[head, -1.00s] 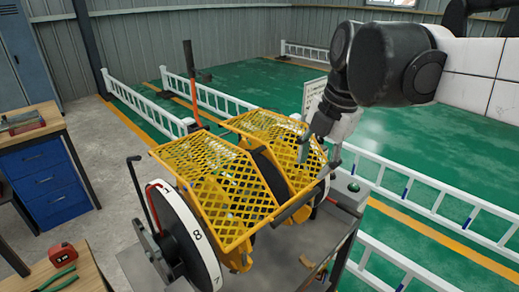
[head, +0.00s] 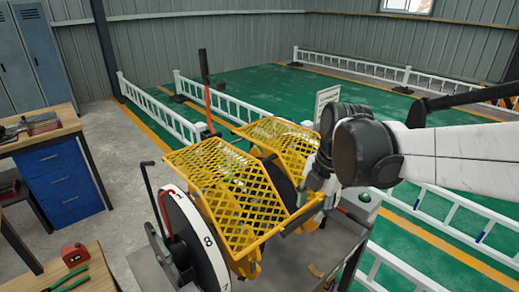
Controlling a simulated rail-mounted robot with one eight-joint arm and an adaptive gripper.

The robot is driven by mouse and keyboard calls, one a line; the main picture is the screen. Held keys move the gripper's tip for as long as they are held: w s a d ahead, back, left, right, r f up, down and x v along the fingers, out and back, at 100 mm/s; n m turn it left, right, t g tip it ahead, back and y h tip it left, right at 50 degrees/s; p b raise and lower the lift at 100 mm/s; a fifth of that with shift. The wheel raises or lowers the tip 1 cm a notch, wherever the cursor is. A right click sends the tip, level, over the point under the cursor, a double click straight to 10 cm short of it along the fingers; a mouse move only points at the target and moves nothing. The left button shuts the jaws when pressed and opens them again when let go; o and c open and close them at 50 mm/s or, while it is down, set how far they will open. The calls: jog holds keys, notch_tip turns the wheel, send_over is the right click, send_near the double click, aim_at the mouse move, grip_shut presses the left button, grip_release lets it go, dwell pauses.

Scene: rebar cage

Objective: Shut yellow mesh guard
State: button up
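The yellow mesh guard (head: 228,190) sits over the machine in the middle of the head view, as a slanted near panel with open diamond mesh. A second yellow mesh panel (head: 282,137) stands behind it to the right, with a dark round part between them. My gripper (head: 322,200) is at the right side of the guards, close to the near panel's lower right edge. Its fingers are small and partly hidden by my arm, so I cannot tell whether they touch the guard or how far apart they are.
A white numbered wheel (head: 205,240) with a dark crank (head: 150,180) stands at the machine's left. A workbench (head: 45,135) with blue drawers is at the left. A tape measure (head: 74,254) lies on a front-left table. White railings (head: 455,210) run behind and right.

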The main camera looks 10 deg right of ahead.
jog(key=shift+w+a+f, duration=0.1)
jog(key=shift+w+f, duration=0.05)
jog(key=shift+f, duration=0.9)
jog(key=shift+c, duration=0.2)
grip_shut()
